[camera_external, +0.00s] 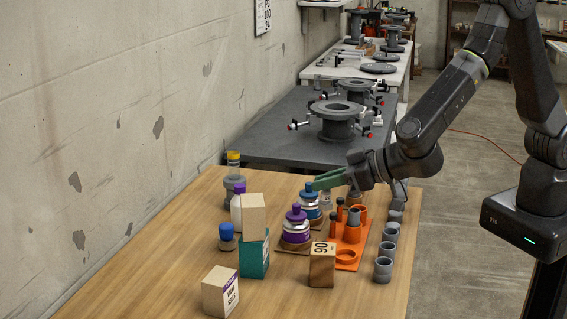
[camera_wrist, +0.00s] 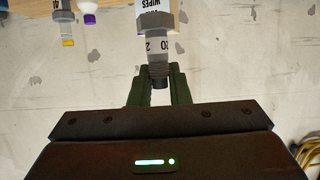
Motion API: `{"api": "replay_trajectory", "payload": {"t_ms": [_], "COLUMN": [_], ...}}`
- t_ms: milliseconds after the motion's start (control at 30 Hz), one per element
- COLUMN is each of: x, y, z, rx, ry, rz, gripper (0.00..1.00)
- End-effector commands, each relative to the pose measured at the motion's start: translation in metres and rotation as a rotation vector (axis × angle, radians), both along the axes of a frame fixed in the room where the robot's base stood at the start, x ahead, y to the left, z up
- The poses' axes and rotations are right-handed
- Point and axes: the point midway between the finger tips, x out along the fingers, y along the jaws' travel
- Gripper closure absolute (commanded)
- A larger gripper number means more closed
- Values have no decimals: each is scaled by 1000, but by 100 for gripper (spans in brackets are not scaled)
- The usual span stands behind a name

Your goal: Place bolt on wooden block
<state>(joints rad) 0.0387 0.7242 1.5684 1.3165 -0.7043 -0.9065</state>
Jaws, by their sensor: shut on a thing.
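My gripper (camera_external: 318,183), with green fingers, is above the back of the wooden table and points left. In the wrist view my gripper (camera_wrist: 158,70) is shut on a grey bolt (camera_wrist: 157,48) with a dark threaded end and a light band with figures. In the external view the bolt is not clearly told apart from nearby parts. A brown wooden block marked 90 (camera_external: 322,265) stands at the front, in front of the gripper. A pale block (camera_external: 253,217) sits on a teal box (camera_external: 254,257), and a pale block with a label (camera_external: 220,291) stands at front left.
Purple-capped (camera_external: 296,228) and blue bottles (camera_external: 309,205) stand under and left of the gripper. An orange holder (camera_external: 346,255) with upright cylinders and several grey cups (camera_external: 383,270) line the right. A grey table with a flanged pipe (camera_external: 338,122) lies behind. The front right table corner is clear.

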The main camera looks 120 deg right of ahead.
Motion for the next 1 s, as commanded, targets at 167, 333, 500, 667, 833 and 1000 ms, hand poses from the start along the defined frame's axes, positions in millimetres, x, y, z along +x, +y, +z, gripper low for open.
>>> {"api": "replay_trajectory", "payload": {"t_ms": [167,333,500,667,833,1000], "x": [0,0,0,0,0,0], "y": [-3,-3,-3,-2,-2,-3], "z": [-18,-46,-58,-78,-95,-97], "rx": [0,0,-1,0,0,0], "ry": [7,6,2,5,3,0], "rz": [-8,-7,-8,-6,-7,-8], "gripper": [100,100,100,100,100,100]}}
